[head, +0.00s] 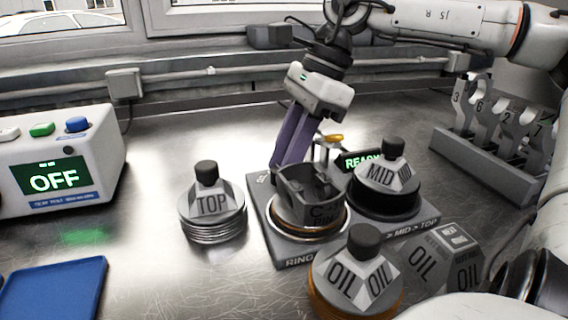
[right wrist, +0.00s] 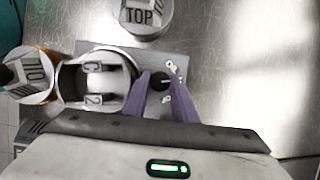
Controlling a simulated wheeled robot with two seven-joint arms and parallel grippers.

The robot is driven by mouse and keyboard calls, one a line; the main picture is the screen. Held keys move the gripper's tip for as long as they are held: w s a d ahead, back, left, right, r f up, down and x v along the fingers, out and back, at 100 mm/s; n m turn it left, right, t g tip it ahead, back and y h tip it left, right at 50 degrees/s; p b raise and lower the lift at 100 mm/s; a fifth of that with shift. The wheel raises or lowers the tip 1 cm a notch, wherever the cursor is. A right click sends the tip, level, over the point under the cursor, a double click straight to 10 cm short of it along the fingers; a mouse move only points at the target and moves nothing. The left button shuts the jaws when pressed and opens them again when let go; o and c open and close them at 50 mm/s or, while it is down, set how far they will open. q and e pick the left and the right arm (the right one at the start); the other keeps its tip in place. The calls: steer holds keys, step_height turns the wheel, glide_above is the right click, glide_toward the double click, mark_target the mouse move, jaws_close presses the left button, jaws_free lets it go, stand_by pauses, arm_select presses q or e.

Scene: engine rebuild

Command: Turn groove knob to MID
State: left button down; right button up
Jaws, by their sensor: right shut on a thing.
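My right gripper (head: 287,152) reaches down behind the grey piston (head: 310,195) on the ring station (head: 290,257), its purple fingers pointing down. In the right wrist view, the fingers (right wrist: 160,88) are shut on the small black groove knob (right wrist: 160,81). A pale pointer mark lies on the knob's right side, and small label plates sit around it on the base; their words are too small to read. In the head view the knob is hidden behind the piston and fingers. The small screen (head: 362,162) behind reads READY. My left gripper is not in view.
A MID jar (head: 385,190) stands on the station's right side. A TOP jar (head: 212,205) stands to the left, an OIL jar (head: 357,275) in front. A numbered rack (head: 485,165) is at right. An OFF display box (head: 55,165) and blue tray (head: 55,290) are at left.

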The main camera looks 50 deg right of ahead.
steer(key=shift+m+b, duration=0.3)
steer(key=shift+m, duration=0.4)
steer(key=shift+t, duration=0.3)
steer(key=shift+m, duration=0.3)
steer(key=o, duration=0.8)
steer(key=shift+c, duration=0.2)
steer(key=shift+s, duration=0.1)
